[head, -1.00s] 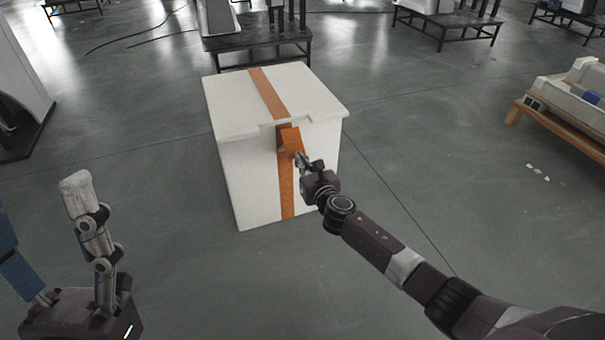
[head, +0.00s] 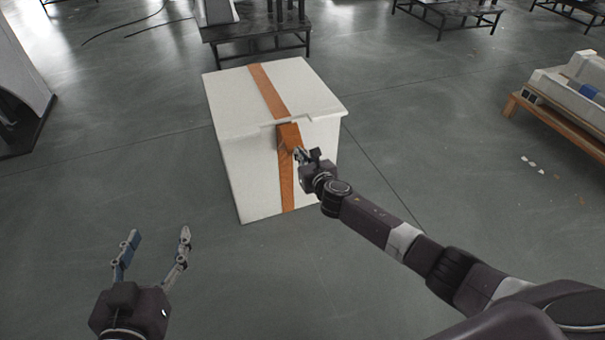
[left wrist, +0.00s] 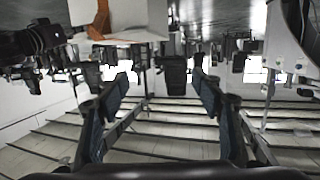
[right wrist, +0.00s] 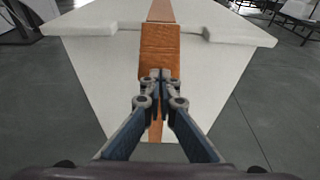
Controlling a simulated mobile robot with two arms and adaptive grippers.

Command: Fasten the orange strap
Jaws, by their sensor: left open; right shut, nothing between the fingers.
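The orange strap (head: 267,92) runs across the lid of a white box (head: 239,176) and down its front face. A wider orange flap (head: 289,134) of the strap is at the lid's front edge. My right gripper (head: 301,153) is shut and empty, its tips at the flap's lower part. In the right wrist view the shut fingertips (right wrist: 160,75) overlap the lower edge of the flap (right wrist: 159,48); whether they touch it I cannot tell. My left gripper (head: 158,236) is open and empty, well left of and nearer than the box.
A dark low table (head: 256,34) stands right behind the box. A wooden pallet (head: 552,121) with white goods is at the right. The grey floor around the box is clear, with small scraps (head: 530,161) at the right.

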